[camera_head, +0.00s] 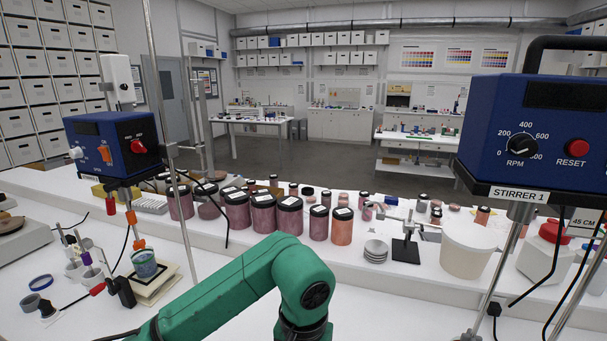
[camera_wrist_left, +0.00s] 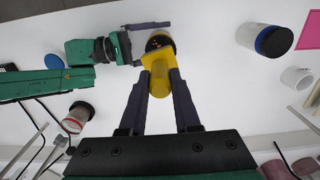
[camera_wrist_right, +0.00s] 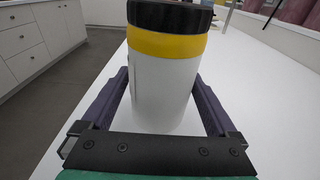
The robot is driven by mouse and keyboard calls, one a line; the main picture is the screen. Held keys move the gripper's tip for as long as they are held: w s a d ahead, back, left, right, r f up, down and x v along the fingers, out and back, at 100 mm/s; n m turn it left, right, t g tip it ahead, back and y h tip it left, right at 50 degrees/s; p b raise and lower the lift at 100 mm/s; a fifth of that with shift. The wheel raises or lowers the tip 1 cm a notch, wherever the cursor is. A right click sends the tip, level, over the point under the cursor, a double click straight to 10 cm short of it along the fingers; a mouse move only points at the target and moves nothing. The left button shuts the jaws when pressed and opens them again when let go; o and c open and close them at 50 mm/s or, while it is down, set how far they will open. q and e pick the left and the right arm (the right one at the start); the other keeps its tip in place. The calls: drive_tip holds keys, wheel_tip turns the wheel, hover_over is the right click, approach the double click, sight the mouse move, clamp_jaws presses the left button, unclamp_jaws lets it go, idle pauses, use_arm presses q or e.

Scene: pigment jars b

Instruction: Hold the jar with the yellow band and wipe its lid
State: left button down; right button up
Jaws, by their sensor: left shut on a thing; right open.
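The jar (camera_wrist_right: 163,85) stands upright in the right wrist view, white with a yellow band (camera_wrist_right: 166,45) and a black lid (camera_wrist_right: 170,15). My right gripper (camera_wrist_right: 161,78) is open, with one finger on each side of the jar. In the left wrist view my left gripper (camera_wrist_left: 160,74) is shut on a yellow tool (camera_wrist_left: 159,88). The wide end of the tool overlaps the dark lid (camera_wrist_left: 160,41), which carries orange specks. I cannot tell whether tool and lid touch. The head view shows neither gripper.
The head view shows a row of pigment jars (camera_head: 263,213), a white tub (camera_head: 467,248) and two stirrers (camera_head: 540,135).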

clamp_jaws()
